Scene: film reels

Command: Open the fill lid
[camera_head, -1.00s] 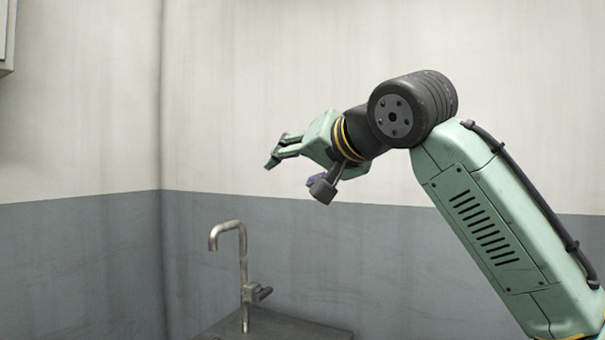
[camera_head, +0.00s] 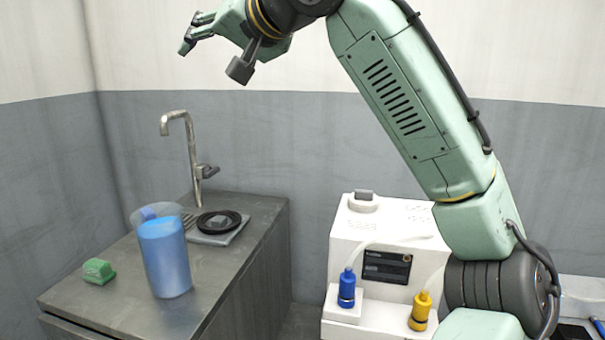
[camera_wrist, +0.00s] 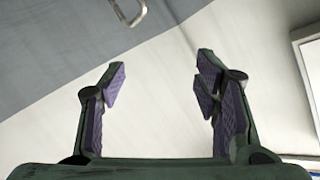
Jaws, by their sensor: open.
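My gripper (camera_head: 190,32) is open and empty, held high in front of the wall at the upper left in the head view. In the wrist view its two fingers (camera_wrist: 160,88) stand apart with only wall behind them. A white machine (camera_head: 385,230) stands low at the centre right in the head view, well below my arm. A small grey cap on a round white collar (camera_head: 364,200) sits on its top; I cannot tell for sure whether this is the fill lid. It looks closed.
A blue-filled pitcher (camera_head: 164,255), a green sponge (camera_head: 98,271) and a black ring (camera_head: 218,222) are on the grey counter (camera_head: 120,305) by the faucet (camera_head: 192,150). Blue (camera_head: 347,288) and yellow (camera_head: 420,311) bottles stand at the machine's front.

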